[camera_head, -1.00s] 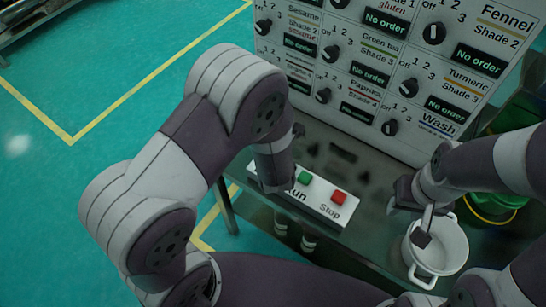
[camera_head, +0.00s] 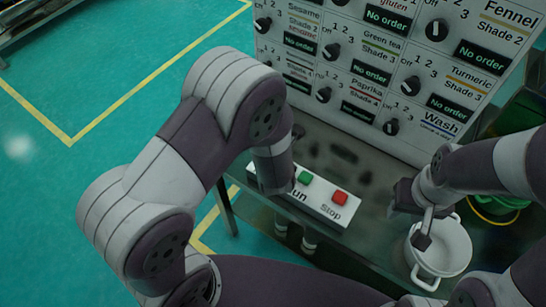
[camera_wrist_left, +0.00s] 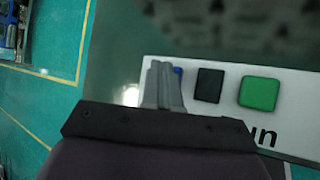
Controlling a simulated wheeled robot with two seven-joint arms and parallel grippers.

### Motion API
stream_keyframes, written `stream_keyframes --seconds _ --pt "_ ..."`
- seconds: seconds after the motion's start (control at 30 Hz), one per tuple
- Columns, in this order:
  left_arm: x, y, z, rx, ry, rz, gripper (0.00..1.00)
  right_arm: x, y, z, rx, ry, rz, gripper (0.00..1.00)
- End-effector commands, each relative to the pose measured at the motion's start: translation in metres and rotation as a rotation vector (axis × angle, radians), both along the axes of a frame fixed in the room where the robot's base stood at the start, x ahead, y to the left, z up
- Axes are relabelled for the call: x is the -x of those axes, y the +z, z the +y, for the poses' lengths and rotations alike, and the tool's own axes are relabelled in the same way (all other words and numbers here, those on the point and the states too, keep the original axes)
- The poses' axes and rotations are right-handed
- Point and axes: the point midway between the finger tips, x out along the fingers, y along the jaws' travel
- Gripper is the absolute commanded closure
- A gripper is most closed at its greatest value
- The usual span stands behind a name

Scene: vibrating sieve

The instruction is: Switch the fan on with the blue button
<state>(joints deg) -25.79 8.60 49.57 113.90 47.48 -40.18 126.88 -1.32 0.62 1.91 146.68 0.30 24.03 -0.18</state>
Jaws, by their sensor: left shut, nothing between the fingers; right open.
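The blue button (camera_wrist_left: 178,70) sits at the left end of the white control panel (camera_wrist_left: 225,65) in the left wrist view, mostly hidden by my left gripper. My left gripper (camera_wrist_left: 162,68) is shut and empty, its fingertips right beside the button; I cannot tell whether they touch it. In the head view my left wrist hides this end of the panel (camera_head: 318,206) and the blue button. My right gripper (camera_head: 425,232) is open over the white pot (camera_head: 455,262). No fan can be made out.
A black button (camera_wrist_left: 208,85) and a green button (camera_wrist_left: 259,93) lie right of the blue one. The red Stop button (camera_head: 340,198) is farther right. A tall board with knobs (camera_head: 375,65) stands behind the metal table.

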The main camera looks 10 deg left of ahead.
Motion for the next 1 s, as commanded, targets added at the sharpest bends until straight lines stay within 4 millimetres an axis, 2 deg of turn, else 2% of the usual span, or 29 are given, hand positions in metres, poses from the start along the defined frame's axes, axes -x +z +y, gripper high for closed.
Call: stream_keyframes --seconds 0.73,1.0 --pt "0.0 -0.006 0.0 0.0 0.001 0.001 1.0 0.0 -0.006 0.0 0.0 0.0 0.0 0.58" --pt "0.0 0.005 0.0 0.0 0.001 0.001 1.0 0.0 0.002 0.0 0.0 0.0 0.0 0.58"
